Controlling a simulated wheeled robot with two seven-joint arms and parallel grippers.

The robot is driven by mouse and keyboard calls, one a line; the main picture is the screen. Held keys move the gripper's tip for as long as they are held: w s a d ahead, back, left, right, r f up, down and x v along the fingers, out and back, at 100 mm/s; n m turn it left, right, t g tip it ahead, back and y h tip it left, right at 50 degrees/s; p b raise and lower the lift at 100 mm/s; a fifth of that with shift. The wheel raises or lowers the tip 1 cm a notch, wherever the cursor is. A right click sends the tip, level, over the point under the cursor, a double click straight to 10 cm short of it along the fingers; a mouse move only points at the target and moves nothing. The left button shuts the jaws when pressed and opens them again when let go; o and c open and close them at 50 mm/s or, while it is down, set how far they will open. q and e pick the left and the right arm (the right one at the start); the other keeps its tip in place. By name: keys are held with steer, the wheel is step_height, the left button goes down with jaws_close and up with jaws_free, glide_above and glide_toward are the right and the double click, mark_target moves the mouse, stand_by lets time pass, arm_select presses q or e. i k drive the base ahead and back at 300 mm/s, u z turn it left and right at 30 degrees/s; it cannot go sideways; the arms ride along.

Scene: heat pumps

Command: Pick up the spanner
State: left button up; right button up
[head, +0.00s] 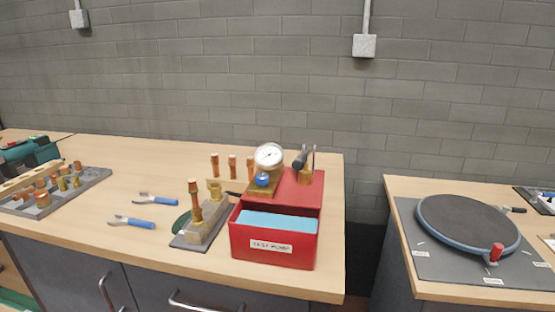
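Two small tools with blue handles and silver heads lie flat on the wooden bench, left of centre. They look like spanners. One spanner (157,199) lies a little farther back. The other spanner (132,221) lies nearer the bench's front edge. Both have their heads to the left and blue handles to the right. They are apart and nothing covers them. Neither of my grippers is in view.
A red test pump box (275,256) with a gauge (269,156) stands right of the spanners, beside a copper fitting on a plate (198,230). A grey tray (92,180) of fittings is at left. A gap separates the right bench, with its round plate (467,223).

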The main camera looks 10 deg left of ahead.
mark_target(124, 221)
steer(key=k, duration=0.5)
steer(key=u, duration=2.35)
steer(key=i, duration=1.95)
steer(key=z, duration=2.5)
steer(key=i, duration=0.5)
steer(key=u, duration=0.1)
